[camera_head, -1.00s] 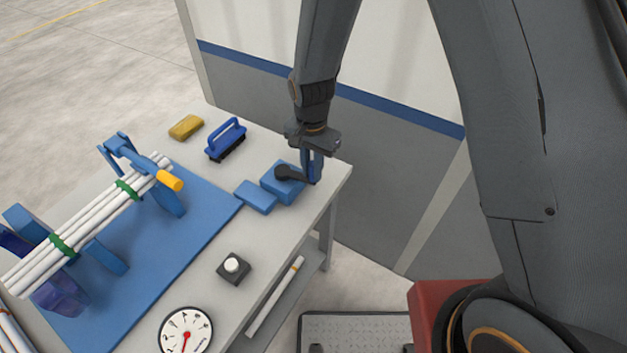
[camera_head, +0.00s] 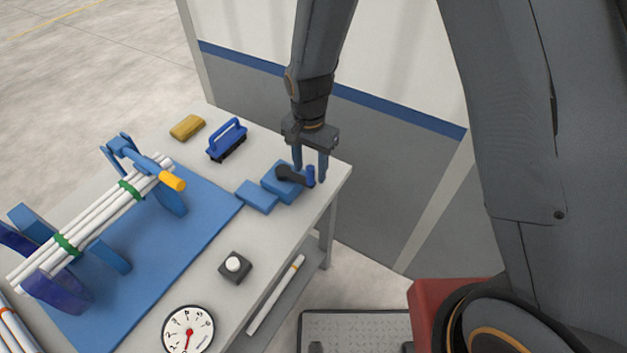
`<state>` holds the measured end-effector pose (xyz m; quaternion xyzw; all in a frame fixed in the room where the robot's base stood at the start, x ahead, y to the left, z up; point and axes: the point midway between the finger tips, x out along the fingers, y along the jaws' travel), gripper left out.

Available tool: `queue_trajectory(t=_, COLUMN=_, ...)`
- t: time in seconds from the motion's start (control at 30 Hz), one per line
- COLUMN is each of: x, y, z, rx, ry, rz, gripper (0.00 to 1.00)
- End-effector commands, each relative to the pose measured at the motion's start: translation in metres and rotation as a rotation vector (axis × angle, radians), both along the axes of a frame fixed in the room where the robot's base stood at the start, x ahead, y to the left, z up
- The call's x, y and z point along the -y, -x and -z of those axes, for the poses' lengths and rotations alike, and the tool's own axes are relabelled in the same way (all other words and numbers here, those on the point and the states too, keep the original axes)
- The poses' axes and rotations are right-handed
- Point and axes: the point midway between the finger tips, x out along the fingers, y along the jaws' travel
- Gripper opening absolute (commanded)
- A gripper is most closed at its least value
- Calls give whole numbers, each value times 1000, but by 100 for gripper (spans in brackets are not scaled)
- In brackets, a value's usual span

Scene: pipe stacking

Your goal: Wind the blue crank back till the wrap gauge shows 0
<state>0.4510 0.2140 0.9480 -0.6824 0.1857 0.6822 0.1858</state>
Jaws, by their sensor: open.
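The crank's blue base block (camera_head: 282,183) sits near the right edge of the table, with a black crank arm (camera_head: 292,175) on top. The arm points right to an upright blue handle (camera_head: 310,175). My gripper (camera_head: 310,171) points down over the handle, open, with one blue finger on each side of it. I cannot tell whether either finger touches it. The round white wrap gauge (camera_head: 188,328) is at the near edge of the table. Its red needle points roughly downward; the figure at its tip is too small to read.
A clamped bundle of white pipes (camera_head: 100,215) with green bands lies over a blue mat (camera_head: 175,240). A blue brush (camera_head: 227,140), a yellow sponge (camera_head: 187,127) and a black box with a white button (camera_head: 235,266) stand on the table. A wall panel (camera_head: 400,150) rises behind.

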Motion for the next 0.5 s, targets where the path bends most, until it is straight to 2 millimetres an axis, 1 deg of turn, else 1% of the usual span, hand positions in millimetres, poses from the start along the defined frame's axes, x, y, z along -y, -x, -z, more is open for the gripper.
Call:
queue_trajectory(t=0.03, x=0, y=-1, z=-8, rx=3, ry=-2, rz=0, gripper=47)
queue_trajectory(t=0.3, x=0, y=0, z=-45, rx=3, ry=-2, rz=0, gripper=47)
queue_trajectory(t=0.4, x=0, y=0, z=-57, rx=2, ry=-1, rz=0, gripper=47)
queue_trajectory(t=0.5, x=0, y=0, z=-64, rx=0, ry=0, rz=0, gripper=47)
